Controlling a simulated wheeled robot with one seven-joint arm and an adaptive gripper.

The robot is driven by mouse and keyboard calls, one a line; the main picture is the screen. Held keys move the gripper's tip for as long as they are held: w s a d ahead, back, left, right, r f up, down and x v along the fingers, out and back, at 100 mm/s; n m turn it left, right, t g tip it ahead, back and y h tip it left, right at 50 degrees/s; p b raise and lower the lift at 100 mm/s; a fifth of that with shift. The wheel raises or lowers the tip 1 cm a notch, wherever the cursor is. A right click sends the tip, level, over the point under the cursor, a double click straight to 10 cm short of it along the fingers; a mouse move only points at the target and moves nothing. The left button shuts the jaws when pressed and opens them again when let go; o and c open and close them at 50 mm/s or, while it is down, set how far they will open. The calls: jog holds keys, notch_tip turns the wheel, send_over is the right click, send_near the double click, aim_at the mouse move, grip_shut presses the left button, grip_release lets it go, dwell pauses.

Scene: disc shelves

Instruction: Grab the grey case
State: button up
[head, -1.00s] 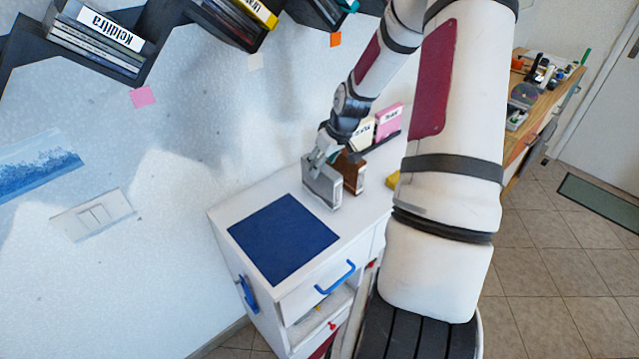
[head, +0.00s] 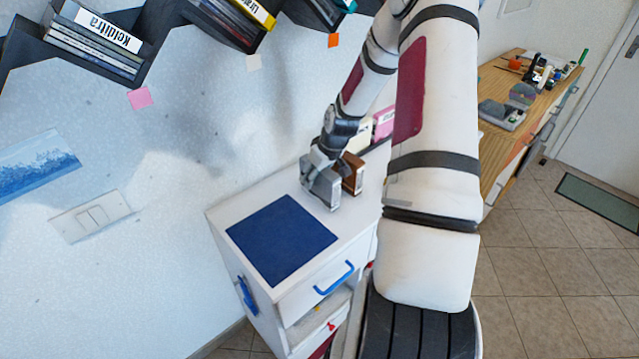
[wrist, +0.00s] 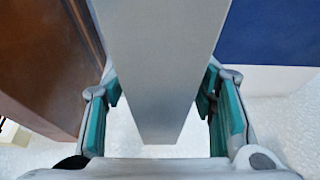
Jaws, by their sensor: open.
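The grey case (head: 322,190) stands upright on the white cabinet top, just right of the blue mat (head: 281,240). My gripper (head: 318,166) is open and low over the case. In the wrist view the grey case (wrist: 160,70) lies between the two teal-padded fingers of my gripper (wrist: 163,105), with a visible gap on each side.
A brown case (head: 353,175) stands close beside the grey one; it fills the left of the wrist view (wrist: 45,60). Cream and pink cases (head: 384,122) stand farther back. Dark wall shelves (head: 150,60) hold discs above. The mat is bare.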

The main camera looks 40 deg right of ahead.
jog(key=shift+f, duration=0.2)
dwell(0.3)
jog(key=shift+c, duration=0.3)
grip_shut()
